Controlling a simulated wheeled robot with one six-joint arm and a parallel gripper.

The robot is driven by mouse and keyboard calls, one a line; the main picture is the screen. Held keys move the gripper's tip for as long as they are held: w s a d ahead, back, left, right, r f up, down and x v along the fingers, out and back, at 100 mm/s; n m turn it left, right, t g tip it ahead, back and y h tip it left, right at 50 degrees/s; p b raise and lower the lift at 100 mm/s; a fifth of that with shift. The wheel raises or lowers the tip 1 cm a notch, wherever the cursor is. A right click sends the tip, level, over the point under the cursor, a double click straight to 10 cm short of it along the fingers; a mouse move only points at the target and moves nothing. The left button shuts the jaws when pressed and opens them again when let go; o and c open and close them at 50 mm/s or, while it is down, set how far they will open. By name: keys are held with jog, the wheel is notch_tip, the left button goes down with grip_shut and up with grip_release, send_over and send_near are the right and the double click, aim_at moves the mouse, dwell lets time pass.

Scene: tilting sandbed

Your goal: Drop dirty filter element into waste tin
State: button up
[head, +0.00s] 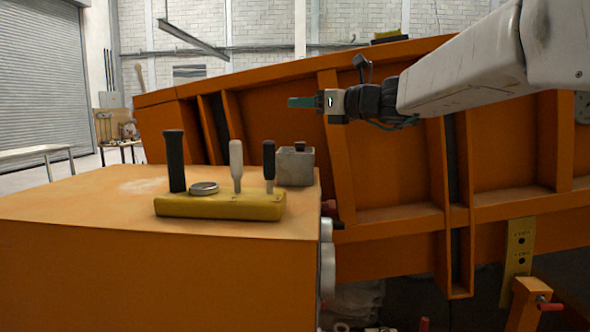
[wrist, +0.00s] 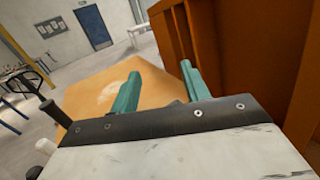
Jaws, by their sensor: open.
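My gripper (head: 303,102) is raised in front of the tilted orange bed wall, its teal fingers pointing left, above and behind the orange cabinet. In the wrist view its two teal fingers (wrist: 161,73) stand apart with nothing between them. I cannot make out a dirty filter element or a waste tin for certain in either view. A grey box with a dark knob on top (head: 295,166) stands on the cabinet's back right corner, below my gripper and apart from it; what it is I cannot tell.
The orange cabinet (head: 150,275) carries a yellow lever block (head: 225,206) with upright black and white handles and a round metal cap. The ribbed orange bed (head: 390,170) rises behind. Pale, unclear items (head: 355,300) lie low under it. Open floor shows at left.

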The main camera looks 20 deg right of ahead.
jog(key=v, duration=0.7)
jog(key=shift+w, duration=0.1)
